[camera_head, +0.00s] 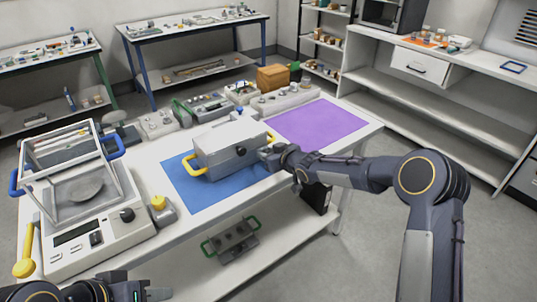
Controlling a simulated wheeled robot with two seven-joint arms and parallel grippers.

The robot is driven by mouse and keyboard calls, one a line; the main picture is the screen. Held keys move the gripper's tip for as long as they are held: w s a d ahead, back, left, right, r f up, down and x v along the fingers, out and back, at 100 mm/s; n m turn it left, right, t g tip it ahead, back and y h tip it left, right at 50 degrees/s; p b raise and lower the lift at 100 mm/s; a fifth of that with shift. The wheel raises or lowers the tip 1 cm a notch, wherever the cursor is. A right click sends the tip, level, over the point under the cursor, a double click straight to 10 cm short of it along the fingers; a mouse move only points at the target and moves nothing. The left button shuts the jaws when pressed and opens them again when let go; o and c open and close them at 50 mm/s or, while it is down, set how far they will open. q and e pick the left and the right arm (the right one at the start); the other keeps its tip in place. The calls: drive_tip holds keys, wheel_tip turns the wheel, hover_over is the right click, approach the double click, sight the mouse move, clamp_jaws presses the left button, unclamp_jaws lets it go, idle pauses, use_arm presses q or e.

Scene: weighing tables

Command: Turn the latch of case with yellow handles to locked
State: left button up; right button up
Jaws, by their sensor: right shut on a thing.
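The grey case (224,158) with yellow handles stands closed on the blue mat (206,202). One yellow handle (194,172) is at its left end and the other (270,138) at its right end. A dark knob (240,152) shows on its front face. My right gripper (265,153) is shut at the right part of the case's front, seemingly on the latch. Its fingers hide what they hold, so the latch's angle cannot be read. My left gripper (128,288) is at the bottom left, in front of the scale, partly cut off; its jaws are unclear.
A scale (95,240) with a raised glass shield and yellow and blue handles stands at the left. A small yellow-topped device (162,211) is beside it. A purple mat (322,122) lies clear at the right. Several devices line the table's back. A green-handled case (231,240) lies on the lower shelf.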

drive_tip(key=shift+s+a+f+n+t+h+b, duration=0.2)
drive_tip(key=shift+n+t+h+b, duration=0.6)
drive_tip(key=shift+b, duration=3.75)
drive_tip(key=shift+s+a+f+n+t+h+b, duration=0.2)
drive_tip(key=shift+n+b, duration=1.1)
drive_tip(key=shift+b, duration=3.25)
drive_tip(key=shift+w+r+n+t+b, duration=0.1)
drive_tip(key=shift+r+n+t+b, duration=0.15)
drive_tip(key=shift+b, duration=0.55)
drive_tip(key=o, duration=1)
drive_tip(key=shift+b+v, duration=0.45)
drive_tip(key=shift+v, duration=3.5)
